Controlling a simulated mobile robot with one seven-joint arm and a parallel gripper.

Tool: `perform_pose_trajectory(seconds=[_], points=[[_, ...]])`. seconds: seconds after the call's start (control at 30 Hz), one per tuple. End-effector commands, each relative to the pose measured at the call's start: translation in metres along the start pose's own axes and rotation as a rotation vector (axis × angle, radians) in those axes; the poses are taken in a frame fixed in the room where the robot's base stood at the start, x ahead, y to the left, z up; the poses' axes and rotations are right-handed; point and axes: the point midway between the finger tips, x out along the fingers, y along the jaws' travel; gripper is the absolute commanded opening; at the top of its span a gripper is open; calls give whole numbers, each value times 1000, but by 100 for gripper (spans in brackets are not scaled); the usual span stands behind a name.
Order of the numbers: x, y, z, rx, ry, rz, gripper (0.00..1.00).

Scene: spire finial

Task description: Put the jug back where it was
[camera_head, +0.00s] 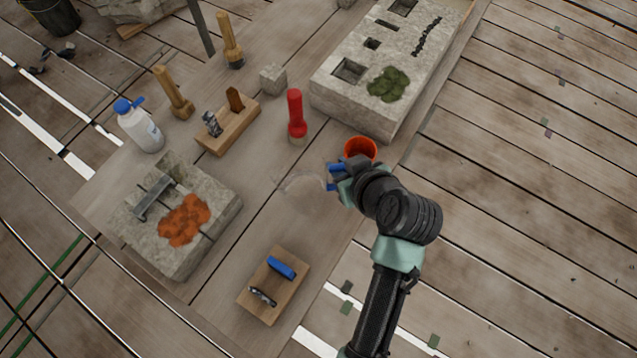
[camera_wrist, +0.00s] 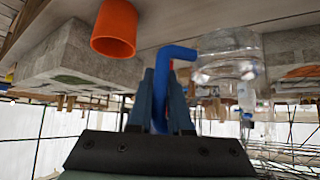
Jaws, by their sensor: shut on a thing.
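The jug is clear, with a blue handle. Its faint transparent body (camera_head: 302,185) shows just left of my gripper (camera_head: 338,181) in the head view. In the wrist view the jug (camera_wrist: 228,65) is right of the fingers, and the view is upside down. My gripper (camera_wrist: 160,98) is shut on the jug's blue handle (camera_wrist: 178,53). I cannot tell whether the jug's base touches the boards. An orange cup (camera_head: 360,149) stands just beyond my gripper; it also shows in the wrist view (camera_wrist: 115,28).
A long stone block (camera_head: 378,60) with moss lies behind the cup. A red-handled tool (camera_head: 296,115) stands left of it. A stone (camera_head: 180,220) with orange material is at left, a wooden tray (camera_head: 273,285) in front, and a blue-capped bottle (camera_head: 140,125) at far left. Boards between are clear.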

Motion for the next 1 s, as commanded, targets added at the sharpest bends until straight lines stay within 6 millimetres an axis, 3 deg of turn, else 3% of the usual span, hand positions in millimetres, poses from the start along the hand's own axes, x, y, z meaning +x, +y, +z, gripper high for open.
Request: perform_pose_trajectory(seconds=[0.1,0.5,0.97,1.0], points=[[16,0,16,3,-1,-2,0],[48,0,49,3,0,-1,0],[56,0,57,1,2,1,0],[56,0,57,1,0,1,22]])
